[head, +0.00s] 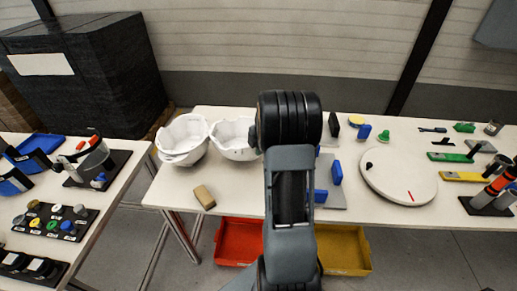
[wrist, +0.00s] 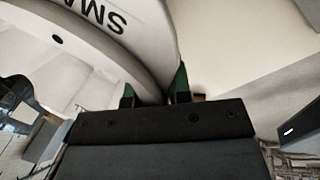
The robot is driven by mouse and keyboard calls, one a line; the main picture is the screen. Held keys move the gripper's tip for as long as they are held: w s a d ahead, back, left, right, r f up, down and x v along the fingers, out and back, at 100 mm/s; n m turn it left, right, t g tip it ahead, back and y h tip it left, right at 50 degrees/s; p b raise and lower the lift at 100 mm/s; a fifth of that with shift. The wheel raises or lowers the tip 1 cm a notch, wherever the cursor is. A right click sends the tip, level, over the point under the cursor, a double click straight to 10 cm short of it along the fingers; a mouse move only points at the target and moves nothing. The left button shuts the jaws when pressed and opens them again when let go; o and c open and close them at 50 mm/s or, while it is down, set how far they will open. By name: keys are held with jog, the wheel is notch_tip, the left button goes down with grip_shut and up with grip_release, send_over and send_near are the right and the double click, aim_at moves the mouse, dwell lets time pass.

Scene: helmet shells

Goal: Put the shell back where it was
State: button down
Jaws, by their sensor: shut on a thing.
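In the head view, a white helmet shell (head: 234,138) is just left of the end of my arm, which partly covers it. Another white shell (head: 182,140), seemingly a stack with doubled rims, sits to its left at the table's left end, very close to it. In the wrist view, my gripper (wrist: 155,92) has its green fingertips shut on the rim of a white shell (wrist: 95,40) with black lettering "SMA". My fingers are hidden behind my arm in the head view. I cannot tell whether the held shell touches the table.
The white table (head: 300,115) also carries a tan block (head: 204,197) at its front edge and a round white disc (head: 399,175) on the right. Red (head: 238,242) and yellow (head: 343,250) bins lie below. A second table with tools stands left.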

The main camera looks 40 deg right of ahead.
jog(key=shift+f, duration=0.15)
jog(key=c, duration=1.1)
grip_release()
jog(key=shift+o, duration=0.2)
jog(key=shift+r+p, duration=0.7)
jog(key=shift+p, duration=0.05)
jog(key=b+v, duration=0.2)
jog(key=v, duration=0.9)
jog(key=s+a+r+m, duration=0.1)
jog(key=s+a+m, duration=0.25)
jog(key=a, duration=0.45)
jog(key=s+a+r+m, duration=0.2)
jog(key=a+m, duration=0.3)
jog(key=a, duration=0.3)
jog(key=s+a+f+m+t, duration=0.1)
jog(key=s+a+f+m, duration=0.1)
jog(key=s+a+m, duration=0.6)
jog(key=shift+s+a+f+m, duration=0.25)
jog(key=shift+s+a+m, duration=0.15)
jog(key=shift+a, duration=0.55)
